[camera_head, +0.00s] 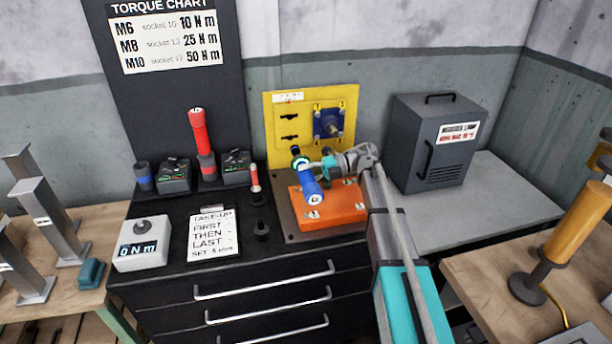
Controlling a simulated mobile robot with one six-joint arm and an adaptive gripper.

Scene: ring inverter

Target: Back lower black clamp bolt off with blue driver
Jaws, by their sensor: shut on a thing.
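My gripper (308,165) is shut on the blue driver (312,187) in front of the yellow panel's lower left part. The driver points toward the panel, its blue end facing the camera, and stands above the orange block. A black-ended part (295,150) shows just beyond the gripper. I cannot tell whether it belongs to the driver or the clamp. The yellow panel (279,110) stands upright with two black clamps, the upper (289,117) and the lower (289,138), on its left side. The lower clamp bolt cannot be made out; whether the driver touches it is unclear.
An orange block (345,203) lies below the driver. A blue flange (322,118) with a shaft sits on the panel's right. A grey cabinet (408,135) stands at right. A red driver (199,135) and small red-topped tool (254,178) stand at left.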

